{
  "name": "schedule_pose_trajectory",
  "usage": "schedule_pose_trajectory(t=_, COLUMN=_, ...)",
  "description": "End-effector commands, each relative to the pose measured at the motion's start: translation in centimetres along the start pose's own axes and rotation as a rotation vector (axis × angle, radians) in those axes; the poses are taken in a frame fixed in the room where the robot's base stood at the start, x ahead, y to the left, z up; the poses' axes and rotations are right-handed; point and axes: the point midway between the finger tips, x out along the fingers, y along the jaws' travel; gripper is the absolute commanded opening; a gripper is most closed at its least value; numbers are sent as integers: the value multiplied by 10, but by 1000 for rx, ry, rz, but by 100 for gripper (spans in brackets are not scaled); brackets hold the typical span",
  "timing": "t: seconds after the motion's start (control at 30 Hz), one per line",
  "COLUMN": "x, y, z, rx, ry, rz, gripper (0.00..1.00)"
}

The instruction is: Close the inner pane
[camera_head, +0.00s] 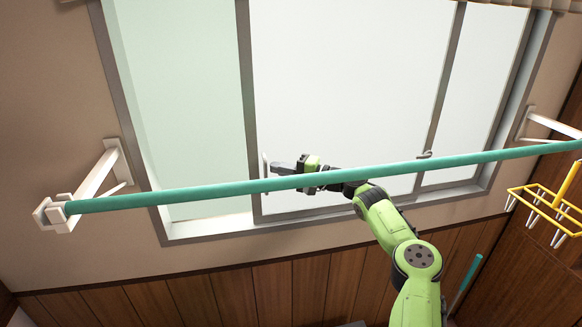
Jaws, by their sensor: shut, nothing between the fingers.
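The sliding window's inner pane (345,75) appears to be the large grey-framed one in the middle of the opening. Its left stile (247,90) and right stile (446,75) both show. A thin pale handle (266,172) stands upright near the lower part of its left stile. My gripper (273,167) is shut and empty, and it points left with its fingertips at or very close to the handle. I cannot tell whether they touch. A greenish-tinted section (185,90) lies left of the pane, and a narrow pale section (488,90) lies right of it.
A teal pole (200,194) runs across the front of the window on white wall brackets (100,178) and crosses in front of my arm. A yellow hanger rack with white clips (548,205) hangs at the right. Wooden panelling (240,285) covers the wall below.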

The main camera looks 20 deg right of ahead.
Motion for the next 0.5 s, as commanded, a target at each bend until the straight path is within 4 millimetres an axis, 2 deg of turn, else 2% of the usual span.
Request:
schedule_pose_trajectory(t=0.37, x=2, y=0, z=2, rx=0, ry=0, rz=0, gripper=0)
schedule_pose_trajectory(t=0.5, x=9, y=1, z=7, rx=0, ry=-2, rz=1, gripper=0)
